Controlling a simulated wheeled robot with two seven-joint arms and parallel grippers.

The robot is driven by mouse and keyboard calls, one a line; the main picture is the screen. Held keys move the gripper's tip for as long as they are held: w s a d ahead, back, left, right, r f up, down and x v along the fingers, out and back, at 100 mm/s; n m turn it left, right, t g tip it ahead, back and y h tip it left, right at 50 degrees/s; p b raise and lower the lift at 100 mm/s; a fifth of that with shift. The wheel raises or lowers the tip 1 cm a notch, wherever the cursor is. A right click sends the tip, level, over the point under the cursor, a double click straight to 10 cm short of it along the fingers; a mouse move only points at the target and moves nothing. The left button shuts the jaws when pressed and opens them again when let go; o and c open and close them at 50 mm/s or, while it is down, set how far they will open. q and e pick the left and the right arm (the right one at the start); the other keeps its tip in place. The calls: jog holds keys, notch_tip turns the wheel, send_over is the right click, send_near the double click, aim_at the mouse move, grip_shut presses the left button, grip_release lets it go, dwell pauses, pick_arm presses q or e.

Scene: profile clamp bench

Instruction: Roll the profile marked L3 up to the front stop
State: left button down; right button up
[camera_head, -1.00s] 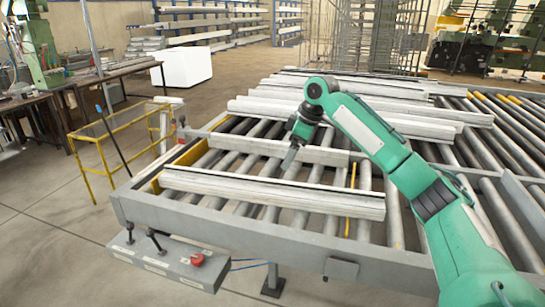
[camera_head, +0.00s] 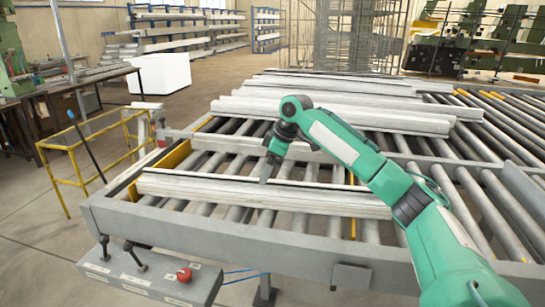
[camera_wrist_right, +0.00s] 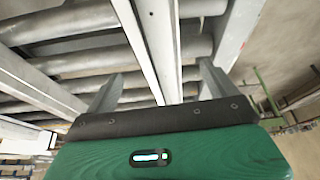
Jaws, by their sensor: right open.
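A long pale-grey profile (camera_head: 330,200) lies across the rollers, nearest the front of the bench. I cannot read any L3 mark on it. My right gripper (camera_head: 267,172) is at this profile's upper edge, pointing down. In the right wrist view my right gripper (camera_wrist_right: 160,85) is open, one finger on each side of a long pale profile (camera_wrist_right: 150,40); whether either finger touches it I cannot tell. The grey front rail of the bench (camera_head: 240,238) runs just before the nearest profile. I cannot make out a separate front stop. My left gripper is not in view.
Further profiles (camera_head: 340,118) lie farther back on the bench. A control box with a red button (camera_head: 183,274) hangs at the front left. A yellow railing (camera_head: 62,172) stands left of the bench. Bare rollers (camera_head: 465,200) lie to the right.

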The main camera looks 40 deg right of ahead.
aim_at(268, 191)
jog(key=p+x, duration=0.1)
jog(key=x, duration=0.8)
jog(key=shift+w+f, duration=0.1)
jog(key=shift+f, duration=0.25)
jog(key=shift+r, duration=0.1)
jog(key=c, duration=1.8)
jog(key=shift+s+d+p, duration=0.45)
jog(key=shift+s+p, duration=0.15)
jog(key=shift+p, duration=0.1)
jog(key=shift+s+d+p, duration=0.5)
jog(key=shift+s+d, duration=0.2)
jog(key=shift+s, duration=0.05)
jog(key=shift+m+p, duration=0.5)
jog(key=shift+p, duration=0.2)
jog(key=shift+a, duration=0.1)
